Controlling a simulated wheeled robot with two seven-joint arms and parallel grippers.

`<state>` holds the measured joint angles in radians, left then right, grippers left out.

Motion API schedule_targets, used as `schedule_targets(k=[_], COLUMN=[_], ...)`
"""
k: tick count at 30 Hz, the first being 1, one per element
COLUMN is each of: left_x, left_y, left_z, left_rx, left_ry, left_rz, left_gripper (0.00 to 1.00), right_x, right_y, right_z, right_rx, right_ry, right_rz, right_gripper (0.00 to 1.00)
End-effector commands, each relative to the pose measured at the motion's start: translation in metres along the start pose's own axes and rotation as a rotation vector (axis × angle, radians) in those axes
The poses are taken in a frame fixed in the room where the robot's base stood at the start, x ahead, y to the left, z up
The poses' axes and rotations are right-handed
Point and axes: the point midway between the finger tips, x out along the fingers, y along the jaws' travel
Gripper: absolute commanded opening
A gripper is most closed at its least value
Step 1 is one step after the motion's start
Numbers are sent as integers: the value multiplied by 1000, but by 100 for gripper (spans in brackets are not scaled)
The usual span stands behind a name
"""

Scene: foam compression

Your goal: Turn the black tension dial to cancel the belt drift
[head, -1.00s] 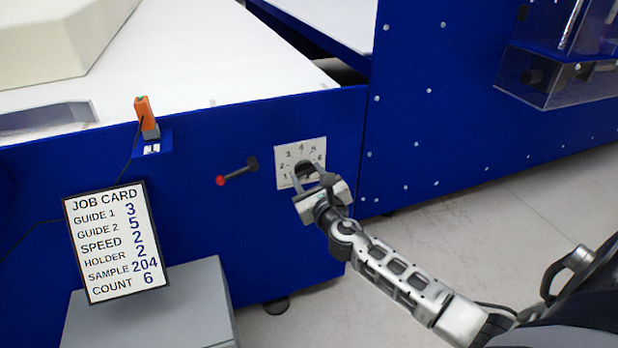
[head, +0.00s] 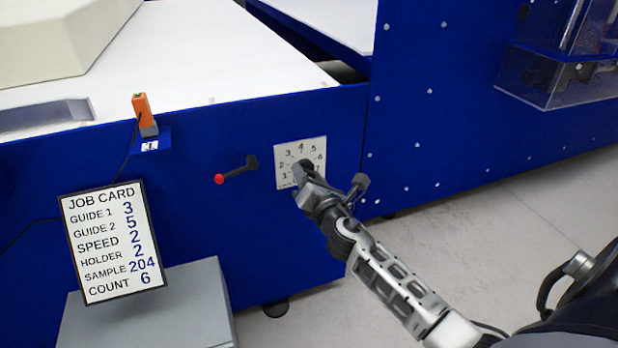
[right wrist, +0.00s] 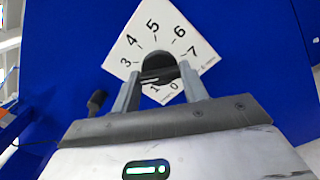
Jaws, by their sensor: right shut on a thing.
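The black tension dial (head: 301,166) sits on a white numbered plate (head: 316,150) on the blue machine's front panel. The dial also shows in the right wrist view (right wrist: 160,66), round and dark, with numbers around it on the plate. My right gripper (right wrist: 159,82) is shut on the dial, one finger on each side. In the head view my right gripper (head: 304,173) covers the dial's lower part. The dial's pointer reading cannot be made out clearly. My left gripper is not in view.
A red-tipped lever (head: 236,171) juts out left of the plate. An orange handheld item (head: 143,113) stands in a blue holder above it. A job card (head: 112,243) leans by a grey box (head: 185,305). Floor at right is clear.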

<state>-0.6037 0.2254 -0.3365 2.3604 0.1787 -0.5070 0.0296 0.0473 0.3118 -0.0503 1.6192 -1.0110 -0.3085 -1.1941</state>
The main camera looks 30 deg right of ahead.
Motion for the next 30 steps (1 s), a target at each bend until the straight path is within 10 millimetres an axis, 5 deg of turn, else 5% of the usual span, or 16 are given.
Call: schedule_targets(k=[30], left_x=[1], left_y=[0], left_z=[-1], left_rx=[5], left_ry=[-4], left_rz=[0], left_gripper=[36], right_x=[-1], right_y=[0], right_z=[-2], right_rx=[851], right_ry=[4], right_rz=[-3], right_gripper=[21])
